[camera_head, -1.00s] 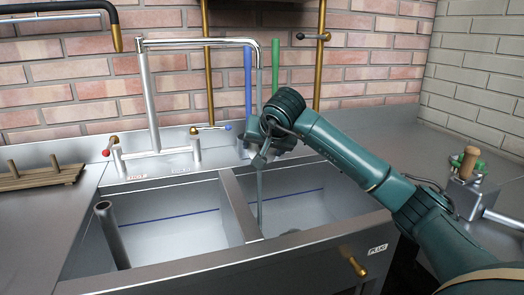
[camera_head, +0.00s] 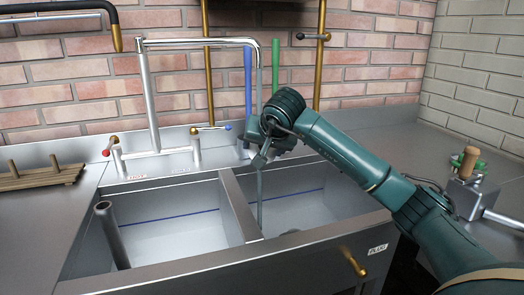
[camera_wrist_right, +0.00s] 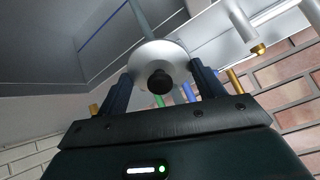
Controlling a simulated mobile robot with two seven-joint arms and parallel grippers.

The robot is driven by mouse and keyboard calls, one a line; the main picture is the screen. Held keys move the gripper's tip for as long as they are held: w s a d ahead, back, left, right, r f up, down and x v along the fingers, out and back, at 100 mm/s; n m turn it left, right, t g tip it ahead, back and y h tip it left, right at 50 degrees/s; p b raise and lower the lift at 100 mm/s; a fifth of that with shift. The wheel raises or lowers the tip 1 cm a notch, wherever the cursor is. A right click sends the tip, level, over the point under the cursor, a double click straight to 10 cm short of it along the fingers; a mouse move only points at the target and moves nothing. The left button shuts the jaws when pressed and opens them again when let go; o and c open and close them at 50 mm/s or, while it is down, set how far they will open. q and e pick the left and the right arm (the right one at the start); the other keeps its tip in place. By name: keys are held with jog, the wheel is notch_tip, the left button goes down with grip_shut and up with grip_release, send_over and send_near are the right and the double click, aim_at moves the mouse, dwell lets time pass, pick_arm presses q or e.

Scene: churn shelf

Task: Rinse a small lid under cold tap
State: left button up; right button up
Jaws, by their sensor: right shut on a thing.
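The small lid is a silver disc (camera_wrist_right: 147,57) with a black knob (camera_wrist_right: 159,82) in the right wrist view. My right gripper (camera_wrist_right: 162,88) is shut on it, one finger at each side. In the head view this gripper (camera_head: 262,160) is over the sink's divider, under the chrome tap (camera_head: 200,41). A thin stream of water (camera_head: 260,202) runs down below the gripper, and the wrist view shows a narrow stream (camera_wrist_right: 138,18) meeting the lid. The lid itself is hard to make out in the head view. My left gripper is out of view.
The left basin (camera_head: 165,215) holds an upright dark pipe (camera_head: 111,235). A red-marked lever (camera_head: 111,147) is on the tap's left. Blue (camera_head: 248,85) and green (camera_head: 275,78) handles stand behind my gripper. A wooden peg rack (camera_head: 40,178) lies on the left counter.

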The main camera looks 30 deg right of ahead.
dwell(0.3)
jog(key=s+a+r+p, duration=0.2)
jog(key=s+r, duration=0.3)
jog(key=s, duration=0.4)
jog(key=shift+s+a, duration=0.2)
jog(key=shift+s, duration=0.2)
dwell(0.3)
dwell(0.7)
